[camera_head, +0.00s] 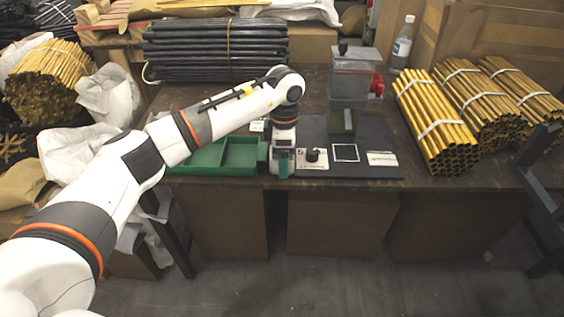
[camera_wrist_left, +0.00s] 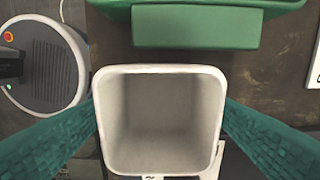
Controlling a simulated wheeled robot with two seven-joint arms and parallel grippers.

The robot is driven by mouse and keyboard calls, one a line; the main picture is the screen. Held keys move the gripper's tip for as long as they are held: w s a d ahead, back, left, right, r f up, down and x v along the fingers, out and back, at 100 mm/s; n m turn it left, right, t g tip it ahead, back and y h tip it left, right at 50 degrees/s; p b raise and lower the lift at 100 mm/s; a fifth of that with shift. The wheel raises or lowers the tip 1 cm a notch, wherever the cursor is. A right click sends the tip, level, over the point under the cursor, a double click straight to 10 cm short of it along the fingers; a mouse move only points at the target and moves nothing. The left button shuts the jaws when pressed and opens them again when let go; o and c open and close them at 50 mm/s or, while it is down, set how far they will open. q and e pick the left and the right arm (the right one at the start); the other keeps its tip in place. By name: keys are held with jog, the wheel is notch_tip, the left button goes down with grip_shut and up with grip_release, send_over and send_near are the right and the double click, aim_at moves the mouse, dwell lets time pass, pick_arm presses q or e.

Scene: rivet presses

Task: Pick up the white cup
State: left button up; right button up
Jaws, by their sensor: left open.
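The white cup (camera_wrist_left: 158,120) is square with rounded corners, and in the left wrist view I look down into its empty inside. My left gripper (camera_head: 283,166) points down over the table, just right of the green tray. In the left wrist view its two teal fingers stand open, one on each side of the cup near its rim. I cannot tell whether they touch the cup. In the head view I cannot make out the cup around my arm. My right gripper is not in view.
The green tray (camera_head: 208,162) lies close beside the gripper. A round dark device (camera_wrist_left: 45,65) with a red button is close to the cup. A grey press (camera_head: 353,78), a clear bottle (camera_head: 403,45) and brass tube bundles (camera_head: 436,120) stand right. Black tubes (camera_head: 215,50) lie behind.

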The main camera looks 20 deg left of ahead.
pick_arm(q)
jog(key=c, duration=1.1)
jog(key=shift+o, duration=0.2)
